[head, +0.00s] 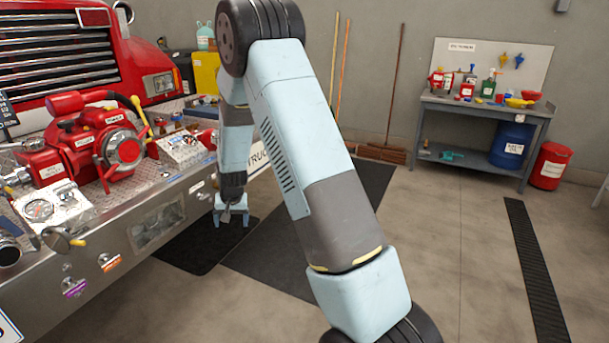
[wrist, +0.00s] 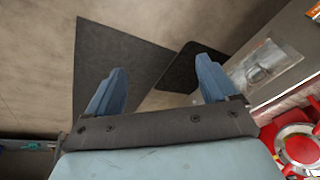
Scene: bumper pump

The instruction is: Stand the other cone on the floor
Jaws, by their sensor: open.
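My gripper (head: 231,215) hangs at the end of my arm in front of the truck's bumper, above the dark floor mats. In the wrist view my gripper (wrist: 160,85) is open, its two blue fingers wide apart with nothing between them. No cone can be made out in either view; my arm hides part of the head view. The concrete floor (head: 445,235) shows to the right of my arm, and also in the wrist view (wrist: 40,65).
The red truck's bumper (head: 160,228) carries a red pump (head: 85,145) and panels at left. A dark mat (head: 208,250) lies beside the bumper. A workbench (head: 480,115), blue drum (head: 512,147) and red bin (head: 550,168) stand at back right. Open floor lies between.

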